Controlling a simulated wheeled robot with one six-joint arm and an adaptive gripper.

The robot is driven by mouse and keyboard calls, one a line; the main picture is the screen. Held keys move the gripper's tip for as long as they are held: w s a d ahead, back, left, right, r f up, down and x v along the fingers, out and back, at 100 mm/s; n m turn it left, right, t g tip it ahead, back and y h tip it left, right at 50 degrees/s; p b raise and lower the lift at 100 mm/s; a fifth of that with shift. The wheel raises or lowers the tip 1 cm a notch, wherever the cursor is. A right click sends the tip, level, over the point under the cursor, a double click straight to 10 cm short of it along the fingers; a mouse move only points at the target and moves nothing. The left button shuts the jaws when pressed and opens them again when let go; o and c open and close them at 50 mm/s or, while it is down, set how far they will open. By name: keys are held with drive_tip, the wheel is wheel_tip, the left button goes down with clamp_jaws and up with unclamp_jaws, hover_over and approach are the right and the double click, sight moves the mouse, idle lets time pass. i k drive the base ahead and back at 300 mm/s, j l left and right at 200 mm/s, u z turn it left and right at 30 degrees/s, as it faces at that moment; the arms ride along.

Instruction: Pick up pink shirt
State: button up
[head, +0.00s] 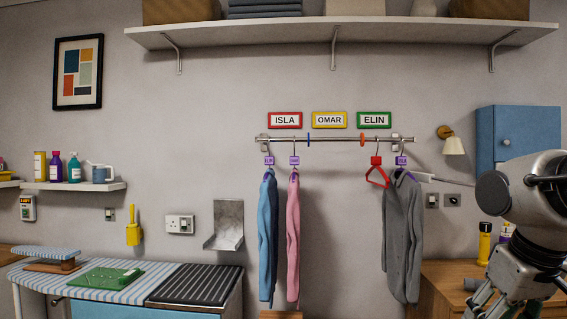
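The pink shirt (293,240) hangs upright, seen edge-on, on the wall rail (335,139) below the name signs. A purple tag (294,161) sits at its hanger. It hangs just right of a blue shirt (268,245), very close to it. My gripper (502,308) is at the lower right, well to the right of the pink shirt and apart from it. Its fingers point down and are partly cut off by the frame's lower edge, so I cannot tell whether they are open or shut.
A red hanger (377,177) and a grey shirt (403,245) hang further right on the rail. Blue (308,139) and orange (362,139) rings divide it. A striped counter (60,285) stands left, a wooden cabinet (440,275) right. Space between the pink and grey shirts is clear.

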sight(293, 207)
drive_tip(key=i+j, duration=0.2)
drive_tip(key=j, duration=0.2)
drive_tip(key=i+j+z, duration=0.15)
drive_tip(key=j, duration=0.2)
drive_tip(key=i+j, duration=0.25)
drive_tip(key=j, duration=0.2)
drive_tip(key=z, duration=1.5)
drive_tip(key=j+z, duration=0.1)
drive_tip(key=j, duration=0.45)
drive_tip(key=k+j+z, duration=0.1)
drive_tip(key=j, duration=0.4)
drive_tip(key=j+z, duration=0.15)
drive_tip(key=j, duration=0.4)
drive_tip(key=k+j+z, duration=0.1)
drive_tip(key=j, duration=0.4)
drive_tip(key=k, duration=0.05)
